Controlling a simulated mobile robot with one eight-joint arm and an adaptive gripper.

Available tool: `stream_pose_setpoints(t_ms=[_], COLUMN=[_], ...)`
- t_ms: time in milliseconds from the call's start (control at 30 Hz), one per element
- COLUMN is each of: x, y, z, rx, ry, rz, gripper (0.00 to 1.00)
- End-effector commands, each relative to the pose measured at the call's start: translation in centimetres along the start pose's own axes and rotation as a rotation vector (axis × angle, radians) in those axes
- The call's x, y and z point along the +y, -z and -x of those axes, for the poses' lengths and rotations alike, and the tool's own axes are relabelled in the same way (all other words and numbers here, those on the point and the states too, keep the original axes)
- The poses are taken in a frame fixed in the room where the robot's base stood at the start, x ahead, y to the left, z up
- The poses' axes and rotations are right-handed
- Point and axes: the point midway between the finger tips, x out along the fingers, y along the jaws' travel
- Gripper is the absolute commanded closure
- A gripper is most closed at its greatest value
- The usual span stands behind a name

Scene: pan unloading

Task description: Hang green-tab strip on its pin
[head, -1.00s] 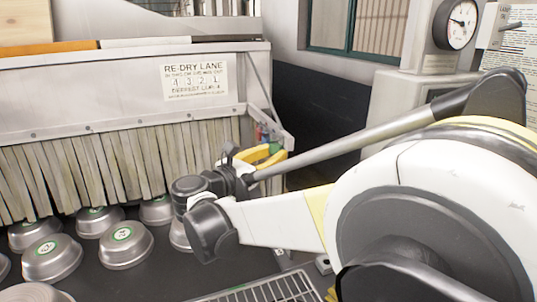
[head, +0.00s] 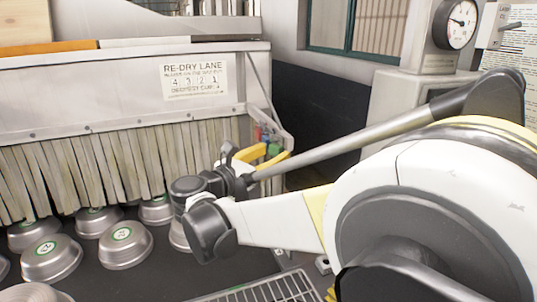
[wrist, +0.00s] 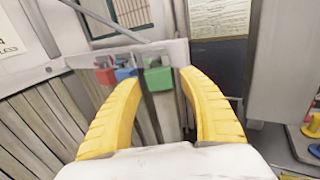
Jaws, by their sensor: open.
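A green tab (wrist: 158,76) sits at the right end of a row at the pale rack's corner, and it also shows in the head view (head: 274,149). A blue tab (wrist: 125,73) and a red tab (wrist: 105,75) sit to its left. Pale strip-like material (wrist: 166,112) shows below the green tab. I cannot make out the pin or whether the strip hangs on it. My gripper (wrist: 162,78) is open, its yellow fingers apart, with the green tab between the fingertips in the wrist view. In the head view my gripper (head: 278,151) is at the rack's corner.
Several metal pans (head: 125,246) stand on the dark surface below a curtain of grey strips (head: 110,165). A wire grate (head: 262,291) lies at the front. A dial gauge cabinet (head: 425,85) stands at the right. Coloured pieces (wrist: 312,135) show at the wrist view's right edge.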

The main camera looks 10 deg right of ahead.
Motion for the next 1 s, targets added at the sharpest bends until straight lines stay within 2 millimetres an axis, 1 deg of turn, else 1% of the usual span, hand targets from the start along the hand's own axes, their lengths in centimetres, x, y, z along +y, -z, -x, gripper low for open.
stream_pose_setpoints(t_ms=[67, 167, 400, 500, 600, 667, 700, 767, 867, 900, 967, 1000], x=[0.0, 0.1, 0.2, 0.2, 0.2, 0.1, -0.1, -0.8, -3.5, -5.1, -7.9, -10.0], y=[-0.1, -0.1, 0.0, 0.0, 0.0, 0.0, 0.1, 0.3, 1.2, 1.9, 3.2, 4.2], z=[0.8, 2.5, 8.0, 9.8, 11.1, 11.5, 11.5, 10.9, 8.6, 7.3, 5.7, 4.9], rx=[-0.002, -0.001, -0.001, -0.001, 0.0, 0.001, 0.008, 0.034, 0.133, 0.191, 0.292, 0.362], ry=[-0.001, -0.003, -0.006, -0.004, -0.004, -0.001, 0.0, 0.006, 0.028, 0.046, 0.084, 0.118], rz=[0.001, 0.001, 0.001, 0.001, 0.001, -0.001, -0.007, -0.032, -0.137, -0.206, -0.334, -0.433], gripper=[0.47, 0.47, 0.47, 0.47, 0.47, 0.47, 0.47, 0.47, 0.47, 0.47, 0.47, 0.47])
